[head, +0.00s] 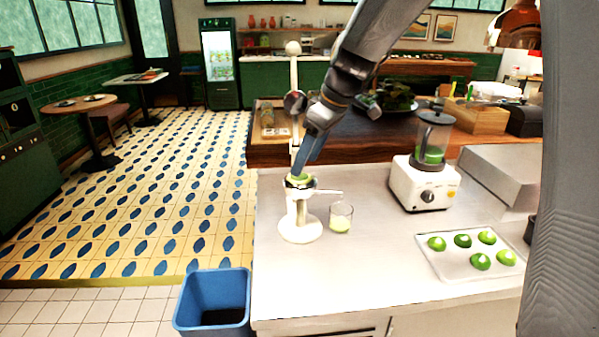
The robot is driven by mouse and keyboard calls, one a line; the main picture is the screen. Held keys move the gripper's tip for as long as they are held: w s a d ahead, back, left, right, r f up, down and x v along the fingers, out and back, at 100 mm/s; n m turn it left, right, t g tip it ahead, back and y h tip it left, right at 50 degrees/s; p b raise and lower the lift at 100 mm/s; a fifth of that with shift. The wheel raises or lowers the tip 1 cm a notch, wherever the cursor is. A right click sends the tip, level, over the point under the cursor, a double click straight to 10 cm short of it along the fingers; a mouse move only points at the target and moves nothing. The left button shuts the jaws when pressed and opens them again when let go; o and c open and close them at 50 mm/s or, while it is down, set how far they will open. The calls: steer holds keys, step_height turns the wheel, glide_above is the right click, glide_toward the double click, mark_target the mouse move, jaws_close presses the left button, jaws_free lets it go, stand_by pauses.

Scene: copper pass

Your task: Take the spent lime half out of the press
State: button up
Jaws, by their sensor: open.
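The white lever press (300,222) stands upright near the left edge of the steel counter. Its tall lever (293,75) points up. A green lime half (299,179) sits in the cup of the press. My gripper (300,172) reaches down from the upper right, with its blue fingers at or just above the lime half. The fingers are open, seen nearly edge on. I cannot tell whether they touch the lime or stand around it.
A glass (341,217) with pale juice stands close right of the press. A blue bin (214,300) is on the floor left of the counter. A blender (428,165) and a tray (470,262) with several limes are to the right. The front counter is clear.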

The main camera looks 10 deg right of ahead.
steer(key=shift+p+x, duration=0.5)
steer(key=shift+x, duration=1.2)
steer(key=shift+d, duration=0.1)
steer(key=c, duration=0.8)
steer(key=shift+r, duration=0.1)
